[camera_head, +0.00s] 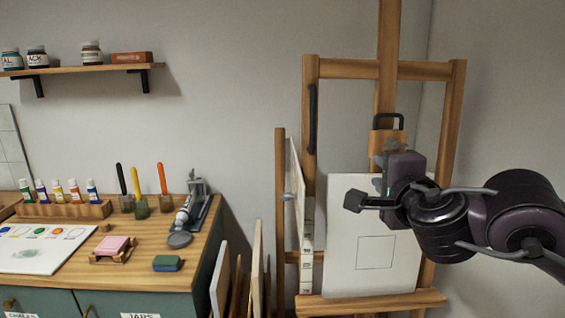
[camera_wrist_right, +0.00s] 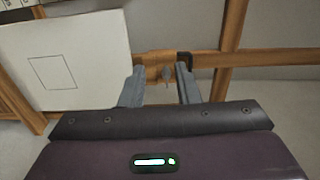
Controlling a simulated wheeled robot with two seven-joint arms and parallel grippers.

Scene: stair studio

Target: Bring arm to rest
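My right arm comes in from the right in the head view. Its gripper (camera_head: 391,150) is in front of the easel's wooden clamp block (camera_head: 377,137), just above the white canvas (camera_head: 348,215). In the right wrist view the two grey fingers of this gripper (camera_wrist_right: 160,82) are apart, with nothing held between them. Whether the fingers touch the block cannot be told. My left gripper is not in view.
The easel (camera_head: 311,150) stands at the right, its canvas on the lower ledge (camera_head: 370,302). A wooden workbench (camera_head: 140,240) with paints, brushes and a sponge is at the left. Panels (camera_head: 256,270) lean beside it. A wall shelf (camera_head: 80,69) holds jars.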

